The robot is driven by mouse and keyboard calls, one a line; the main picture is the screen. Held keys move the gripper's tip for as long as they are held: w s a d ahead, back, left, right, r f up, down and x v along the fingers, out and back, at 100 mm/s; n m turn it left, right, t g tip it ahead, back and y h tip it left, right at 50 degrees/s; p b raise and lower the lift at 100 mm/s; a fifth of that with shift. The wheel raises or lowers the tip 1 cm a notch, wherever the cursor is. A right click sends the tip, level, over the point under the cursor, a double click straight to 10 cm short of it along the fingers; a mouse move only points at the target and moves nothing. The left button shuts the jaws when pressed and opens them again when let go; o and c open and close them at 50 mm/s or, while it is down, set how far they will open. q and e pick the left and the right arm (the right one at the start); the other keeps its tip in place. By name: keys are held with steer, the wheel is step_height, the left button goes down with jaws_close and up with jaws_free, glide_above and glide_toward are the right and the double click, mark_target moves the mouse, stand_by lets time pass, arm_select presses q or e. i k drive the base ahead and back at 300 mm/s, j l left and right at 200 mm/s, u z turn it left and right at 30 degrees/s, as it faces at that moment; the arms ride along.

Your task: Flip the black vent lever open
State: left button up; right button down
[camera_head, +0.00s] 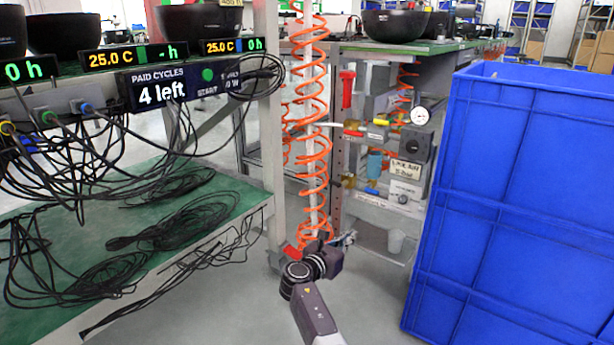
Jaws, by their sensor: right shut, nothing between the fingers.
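My right gripper (344,240) is small in view at the lower middle, in front of the foot of the orange coiled hose. It is shut and empty, and sits below and left of the valve assembly, apart from it. The valve assembly on the rack post has a red upright handle (347,90), a round white gauge (420,116), a dark block (415,144), and small yellow, red and blue fittings (376,122). I cannot clearly pick out the black vent lever among these parts. My left gripper is not in view.
Large blue crates (520,200) fill the right side close to the valves. An orange coiled hose (312,130) hangs in the middle. A green-topped shelf (90,240) with black cables stands left, below temperature displays (110,57). Grey floor is open at the bottom.

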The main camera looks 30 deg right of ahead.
mark_target(345, 182)
steer(key=i, duration=0.65)
steer(key=l, duration=0.85)
